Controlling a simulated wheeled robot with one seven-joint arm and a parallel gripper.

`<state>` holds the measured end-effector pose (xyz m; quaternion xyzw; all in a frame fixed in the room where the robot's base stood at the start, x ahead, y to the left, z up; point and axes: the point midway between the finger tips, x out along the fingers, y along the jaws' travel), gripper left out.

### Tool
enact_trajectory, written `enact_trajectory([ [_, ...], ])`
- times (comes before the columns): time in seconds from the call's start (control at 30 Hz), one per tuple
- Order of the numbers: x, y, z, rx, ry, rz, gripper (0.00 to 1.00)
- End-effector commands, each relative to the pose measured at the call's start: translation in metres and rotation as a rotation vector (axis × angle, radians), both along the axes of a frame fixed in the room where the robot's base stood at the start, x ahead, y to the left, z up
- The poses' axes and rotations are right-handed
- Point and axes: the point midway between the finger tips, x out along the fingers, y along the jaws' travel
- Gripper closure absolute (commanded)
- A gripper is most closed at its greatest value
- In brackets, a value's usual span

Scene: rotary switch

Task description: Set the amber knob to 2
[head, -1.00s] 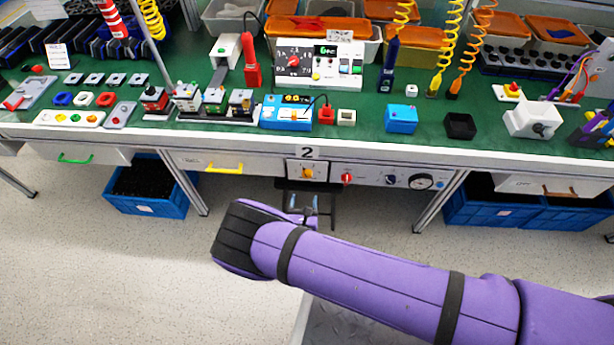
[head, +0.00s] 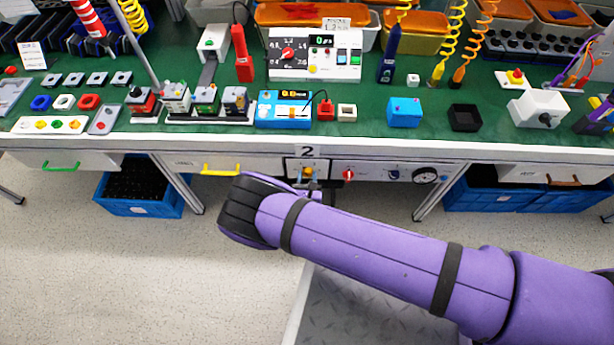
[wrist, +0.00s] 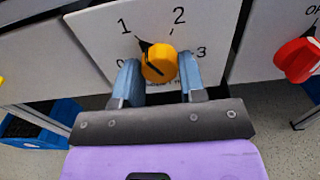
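The amber knob (wrist: 158,62) is on a white panel (wrist: 100,30) marked 0, 1, 2 and 3 in the wrist view. A dark pointer tip shows at its upper left, toward the 1; the 2 is to its upper right. My gripper (wrist: 156,76) is open, with one blue-grey finger on each side of the knob's lower part.
A red knob (wrist: 298,58) is on the panel to the right. A drawer with a yellow handle (head: 221,170) is to the left. The green bench top (head: 380,128) above holds many devices. Blue crates (head: 140,190) stand under the bench.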

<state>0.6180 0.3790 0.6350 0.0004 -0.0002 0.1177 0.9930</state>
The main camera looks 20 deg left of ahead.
Motion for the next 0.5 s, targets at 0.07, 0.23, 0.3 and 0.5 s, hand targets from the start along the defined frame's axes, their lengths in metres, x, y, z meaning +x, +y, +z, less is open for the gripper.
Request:
enact_trajectory([
  [0.07, 0.0000, 0.0001, 0.0000, 0.000, 0.000, 0.000, 0.81],
  [0.23, -0.0001, 0.0002, 0.0001, 0.002, 0.000, 0.000, 0.87],
  [0.3, -0.0002, 0.0003, 0.0001, 0.008, 0.002, 0.000, 0.87],
  [0.5, -0.0004, 0.0004, -0.0001, 0.066, 0.016, 0.000, 0.87],
])
